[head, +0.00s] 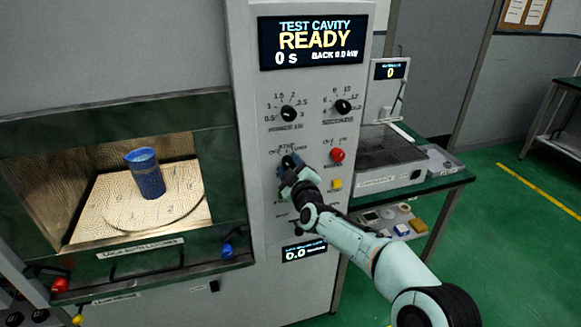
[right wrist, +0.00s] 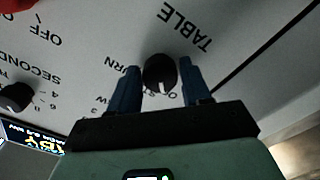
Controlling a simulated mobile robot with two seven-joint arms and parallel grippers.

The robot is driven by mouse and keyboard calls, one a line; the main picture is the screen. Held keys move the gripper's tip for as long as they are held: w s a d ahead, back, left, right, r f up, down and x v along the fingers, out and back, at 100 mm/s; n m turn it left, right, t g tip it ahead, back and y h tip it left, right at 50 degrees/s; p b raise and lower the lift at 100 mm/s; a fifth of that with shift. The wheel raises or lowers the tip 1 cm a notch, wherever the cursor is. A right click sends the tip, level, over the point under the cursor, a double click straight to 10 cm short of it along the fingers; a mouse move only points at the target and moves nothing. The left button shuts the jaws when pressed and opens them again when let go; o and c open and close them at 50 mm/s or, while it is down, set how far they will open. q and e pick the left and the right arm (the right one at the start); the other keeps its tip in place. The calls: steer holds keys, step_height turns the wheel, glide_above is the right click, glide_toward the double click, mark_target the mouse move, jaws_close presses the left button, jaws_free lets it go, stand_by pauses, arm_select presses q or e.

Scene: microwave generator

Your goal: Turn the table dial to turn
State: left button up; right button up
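The table dial (right wrist: 160,72) is a small round black knob with a white mark, on the pale grey panel under the printed word TABLE. The word TURN is printed to its left, part hidden by a finger; other lettering by the knob is partly covered. My right gripper (right wrist: 159,80) has one blue finger on each side of the knob, with thin gaps, so it looks open around it. My left gripper is not in view.
A display (head: 312,40) reads READY. A blue cup (head: 145,173) stands on a round plate in the lit cavity. A green side table (head: 440,188) stands right.

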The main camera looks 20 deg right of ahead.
steer(key=c, duration=0.6)
steer(key=shift+m, duration=0.4)
steer(key=m+b, duration=0.2)
steer(key=m, duration=0.3)
steer(key=m+b, duration=0.2)
steer(key=m, duration=0.4)
steer(key=shift+f+m+b, duration=0.1)
steer(key=shift+m+b, duration=0.2)
steer(key=m+b, duration=0.1)
steer(key=m, duration=0.4)
steer(key=shift+m, duration=0.4)
